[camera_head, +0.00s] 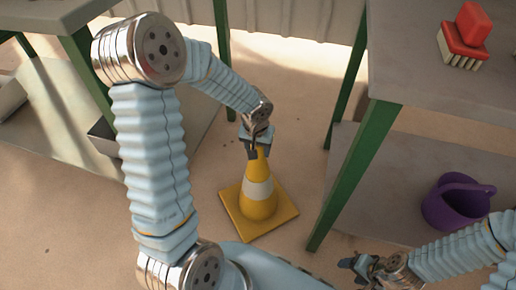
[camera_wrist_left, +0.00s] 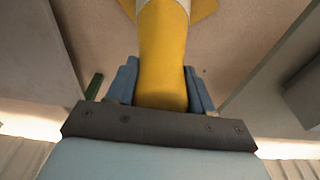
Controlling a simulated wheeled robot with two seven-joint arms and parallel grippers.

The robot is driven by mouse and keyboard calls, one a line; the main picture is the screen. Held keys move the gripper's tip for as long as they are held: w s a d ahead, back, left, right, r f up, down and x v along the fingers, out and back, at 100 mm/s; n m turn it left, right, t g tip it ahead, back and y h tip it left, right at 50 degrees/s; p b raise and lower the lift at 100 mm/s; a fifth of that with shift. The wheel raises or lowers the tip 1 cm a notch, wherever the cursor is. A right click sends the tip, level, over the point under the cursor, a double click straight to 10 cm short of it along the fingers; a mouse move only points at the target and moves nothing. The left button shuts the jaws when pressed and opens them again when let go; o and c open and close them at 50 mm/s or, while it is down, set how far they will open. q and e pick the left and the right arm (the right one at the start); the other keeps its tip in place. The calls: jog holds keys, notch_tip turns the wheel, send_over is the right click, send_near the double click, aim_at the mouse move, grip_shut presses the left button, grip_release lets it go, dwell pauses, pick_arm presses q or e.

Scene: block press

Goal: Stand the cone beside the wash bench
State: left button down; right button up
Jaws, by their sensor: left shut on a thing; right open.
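The yellow cone (camera_head: 259,209) with a white band stands upright in the head view, in the gap between two benches. Its square base appears to be on the sandy ground, though contact is hard to tell. My left gripper (camera_head: 254,152) is shut on the cone's top. In the left wrist view the cone (camera_wrist_left: 163,60) runs up between the two blue fingers of my left gripper (camera_wrist_left: 160,90). The bench at the right (camera_head: 400,85) has green legs and holds a red brush. My right gripper (camera_head: 355,267) is open and empty at the bottom right.
A purple bucket (camera_head: 457,203) stands on the right bench's lower shelf. The red brush (camera_head: 464,36) lies on its top. Another green-legged bench (camera_head: 60,12) is at the left. Corrugated wall (camera_head: 290,18) closes the back. Open ground lies around the cone.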

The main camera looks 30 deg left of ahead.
pick_arm(q)
jog(key=shift+f, duration=0.1)
jog(key=shift+c, duration=2.2)
grip_release()
jog(key=shift+r, duration=0.6)
jog(key=r, duration=0.3)
jog(key=s+r+p, duration=0.1)
jog(key=r, duration=0.3)
jog(key=r+p, duration=0.1)
jog(key=r, duration=0.3)
jog(key=shift+s+d, duration=0.2)
jog(key=shift+s, duration=0.2)
